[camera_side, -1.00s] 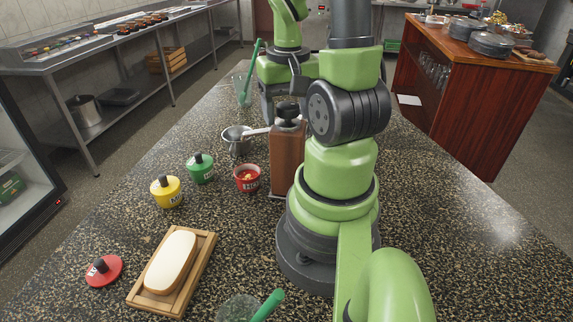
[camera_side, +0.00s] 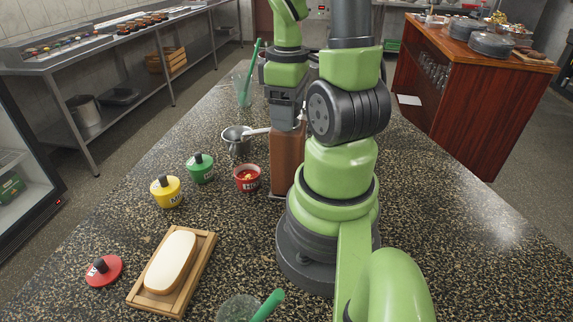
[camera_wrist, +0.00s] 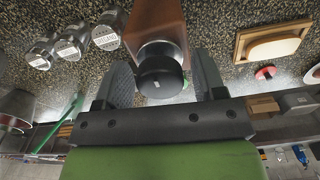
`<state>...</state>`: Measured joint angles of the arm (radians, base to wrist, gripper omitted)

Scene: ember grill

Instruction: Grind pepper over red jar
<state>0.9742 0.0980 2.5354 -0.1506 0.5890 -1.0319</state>
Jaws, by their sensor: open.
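The pepper mill (camera_side: 287,162) is a tall brown wooden block standing upright on the counter; its black knob (camera_wrist: 160,75) shows in the wrist view. My gripper (camera_side: 286,118) is at the top of the mill. In the wrist view my gripper (camera_wrist: 163,72) is open, with one finger on each side of the knob and a gap beside it. The red jar (camera_side: 247,178) stands uncovered just left of the mill, with a little yellow and red inside. Its likely lid, red with a black knob (camera_side: 103,271), lies at the front left.
A yellow jar (camera_side: 166,191) and green jar (camera_side: 201,169) stand lidded left of the red jar. A metal pot (camera_side: 237,141) with a handle stands behind it. A wooden board (camera_side: 204,262) holds a pale loaf. Glasses (camera_side: 236,308) with green sticks stand front and back.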

